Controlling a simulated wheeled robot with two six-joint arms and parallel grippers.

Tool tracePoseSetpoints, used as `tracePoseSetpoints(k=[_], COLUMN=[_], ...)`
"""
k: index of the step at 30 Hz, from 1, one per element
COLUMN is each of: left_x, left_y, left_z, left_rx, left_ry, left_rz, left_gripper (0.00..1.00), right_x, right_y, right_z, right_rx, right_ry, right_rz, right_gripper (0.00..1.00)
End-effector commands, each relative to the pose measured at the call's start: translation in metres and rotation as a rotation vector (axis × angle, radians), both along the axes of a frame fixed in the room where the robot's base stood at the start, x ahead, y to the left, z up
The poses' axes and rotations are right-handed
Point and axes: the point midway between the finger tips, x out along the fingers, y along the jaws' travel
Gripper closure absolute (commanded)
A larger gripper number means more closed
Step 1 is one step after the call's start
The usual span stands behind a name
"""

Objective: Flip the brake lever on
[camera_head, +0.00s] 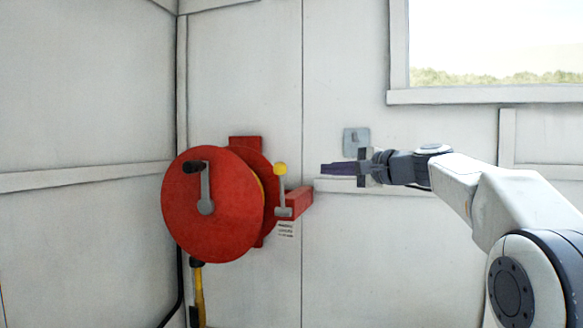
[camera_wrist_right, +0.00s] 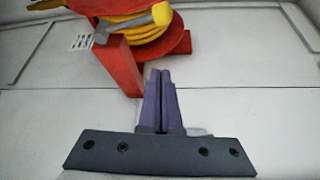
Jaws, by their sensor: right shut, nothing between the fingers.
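The brake lever (camera_head: 282,190) is a short grey lever with a yellow knob, upright on a red bracket (camera_head: 301,200) at the right of the red hose reel (camera_head: 212,203). The lever also shows in the right wrist view (camera_wrist_right: 130,29), with its yellow knob to the right. My right gripper (camera_head: 324,169) is shut and empty, pointing left. It is to the right of the lever, at about the knob's height, and apart from it. In the right wrist view the purple fingers (camera_wrist_right: 161,76) are together just beside the red bracket. My left gripper is not in view.
The reel has a crank with a black handle (camera_head: 196,167) on its front and hangs on a white panelled wall (camera_head: 350,260). A grey wall plate (camera_head: 356,141) is behind my right gripper. A window (camera_head: 490,45) is at the upper right. A yellow hose (camera_head: 199,295) hangs below the reel.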

Motion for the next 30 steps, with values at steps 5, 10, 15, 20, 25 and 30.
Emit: tracePoseSetpoints(k=[5,10,15,20,25,30], left_x=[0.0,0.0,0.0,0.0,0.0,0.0], left_y=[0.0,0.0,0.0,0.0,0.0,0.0], left_z=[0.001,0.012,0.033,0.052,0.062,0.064], left_rx=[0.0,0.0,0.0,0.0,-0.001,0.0], left_ry=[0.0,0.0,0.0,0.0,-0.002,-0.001], left_rz=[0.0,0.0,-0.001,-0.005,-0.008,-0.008], left_gripper=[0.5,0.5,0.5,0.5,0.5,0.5], right_x=[0.0,0.012,0.036,0.059,0.069,0.052], right_y=[0.0,0.011,0.035,0.057,0.074,0.082], right_z=[0.0,0.001,0.0,-0.003,-0.005,-0.004], right_rx=[-0.002,-0.002,-0.003,-0.003,-0.002,-0.003], right_ry=[0.0,0.002,0.005,0.003,0.0,0.001], right_rz=[-0.001,0.002,0.005,0.005,0.004,0.004], right_gripper=[1.0,1.0,1.0,1.0,1.0,1.0])
